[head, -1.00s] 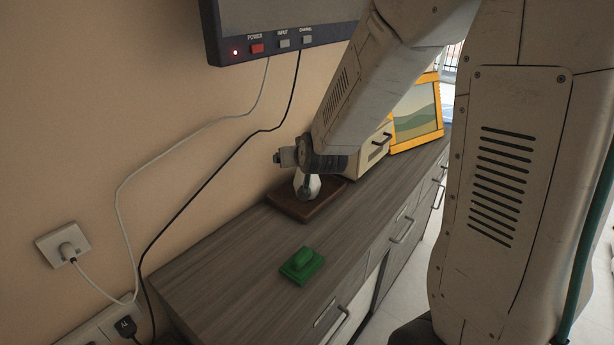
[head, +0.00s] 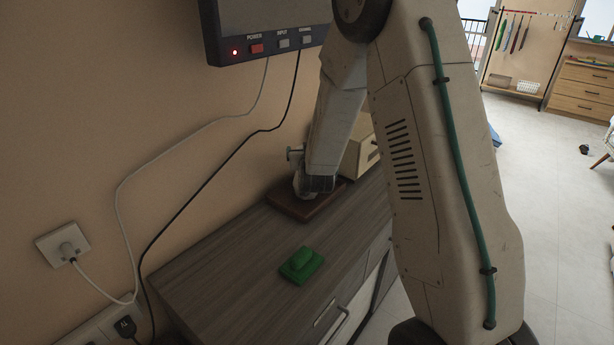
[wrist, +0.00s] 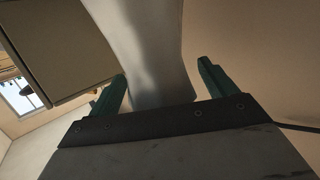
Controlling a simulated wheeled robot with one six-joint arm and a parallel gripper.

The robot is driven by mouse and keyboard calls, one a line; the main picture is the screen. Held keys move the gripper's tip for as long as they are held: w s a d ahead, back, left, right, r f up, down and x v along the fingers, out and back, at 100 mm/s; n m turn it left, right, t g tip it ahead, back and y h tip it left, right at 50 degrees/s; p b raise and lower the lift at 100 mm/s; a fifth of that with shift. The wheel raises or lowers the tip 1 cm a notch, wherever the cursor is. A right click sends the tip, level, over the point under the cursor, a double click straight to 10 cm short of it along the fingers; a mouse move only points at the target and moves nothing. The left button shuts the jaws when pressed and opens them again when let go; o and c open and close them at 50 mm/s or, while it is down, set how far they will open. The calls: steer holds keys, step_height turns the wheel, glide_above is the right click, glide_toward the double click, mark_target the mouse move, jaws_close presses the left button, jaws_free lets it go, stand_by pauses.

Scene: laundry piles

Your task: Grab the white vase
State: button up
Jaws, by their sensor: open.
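The white vase (wrist: 150,45) fills the upper middle of the wrist view, smooth and pale. My gripper (wrist: 161,70) is open, with one green finger on each side of the vase. A gap shows beside the right finger; I cannot tell whether the left finger touches it. In the head view my wrist is low over a dark brown board (head: 292,208) on the grey wooden cabinet (head: 225,260). The vase is mostly hidden behind my wrist there.
A cream box (head: 360,155) stands right behind my wrist. A green block-like object (head: 301,265) lies on the cabinet in front. A screen (head: 270,30) hangs on the wall above, with cables running down. The cabinet's front left top is clear.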

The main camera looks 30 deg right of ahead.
steer(key=shift+w+d+f, duration=0.1)
steer(key=shift+w+d, duration=0.1)
steer(key=shift+w, duration=0.15)
steer(key=c, duration=1.6)
